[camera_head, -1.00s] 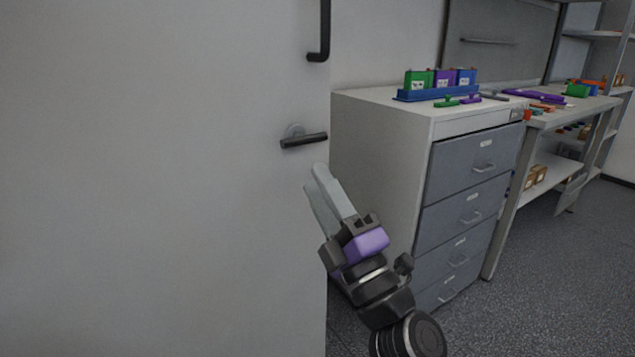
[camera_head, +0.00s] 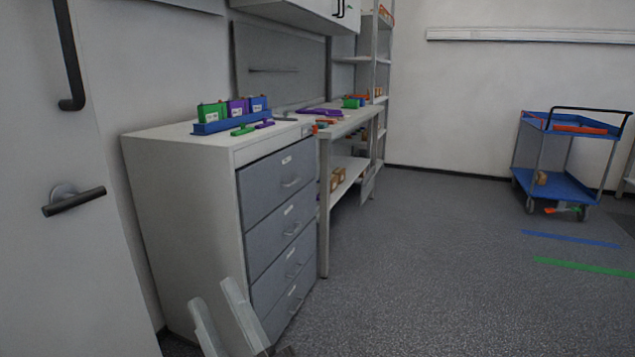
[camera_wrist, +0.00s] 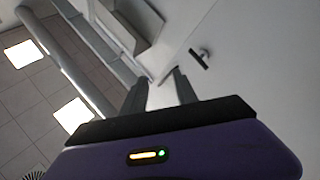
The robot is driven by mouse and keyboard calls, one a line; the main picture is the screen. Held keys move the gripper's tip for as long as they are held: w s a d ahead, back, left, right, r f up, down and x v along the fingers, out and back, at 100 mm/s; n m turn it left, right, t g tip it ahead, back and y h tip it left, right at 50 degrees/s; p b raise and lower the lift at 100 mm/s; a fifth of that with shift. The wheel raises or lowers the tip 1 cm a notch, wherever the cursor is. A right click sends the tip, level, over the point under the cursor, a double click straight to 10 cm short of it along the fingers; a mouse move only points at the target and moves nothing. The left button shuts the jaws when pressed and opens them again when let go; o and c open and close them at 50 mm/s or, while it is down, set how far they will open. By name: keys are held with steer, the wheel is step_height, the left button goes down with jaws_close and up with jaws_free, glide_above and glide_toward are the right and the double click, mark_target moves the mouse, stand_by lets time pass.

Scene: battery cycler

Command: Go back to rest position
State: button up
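My gripper (camera_head: 212,291) shows at the bottom left of the head view, cut off by the lower edge. Its two grey fingers point up, in front of the lower part of the drawer cabinet in the picture. They stand apart with nothing between them. The wrist view shows the same gripper (camera_wrist: 159,76) with its fingers apart and empty. That view is tilted toward the ceiling, and a door handle (camera_wrist: 199,59) shows beyond the fingers.
A white door (camera_head: 100,250) with a dark handle (camera_head: 74,200) stands at the left. The drawer cabinet (camera_head: 185,220) bears a blue rack (camera_head: 232,123) with several coloured boxes. A bench (camera_head: 325,170) stands beyond it. A blue cart (camera_head: 560,185) stands far right. The middle floor is clear.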

steer(key=s+d+f+m+t+h, duration=0.1)
steer(key=s+d+f+m+h, duration=0.5)
steer(key=d+f, duration=0.3)
steer(key=s+d+f+m+h, duration=0.6)
steer(key=d, duration=0.5)
steer(key=s+d+f+m+g+h, duration=0.1)
steer(key=s+d+f+g+h, duration=0.2)
steer(key=s, duration=0.4)
steer(key=s+d+f+m+g, duration=0.1)
steer(key=s+d+f+m, duration=0.1)
steer(key=s+d, duration=0.4)
steer(key=s+d+f+m+g+h, duration=0.1)
steer(key=s+d+f+g+h, duration=0.15)
steer(key=s, duration=0.55)
step_height(320, 180, up, 23)
steer(key=p, duration=2.3)
steer(key=shift+w+d+t+y, duration=0.25)
steer(key=shift+d+t+y, duration=0.1)
steer(key=shift+d+t, duration=0.1)
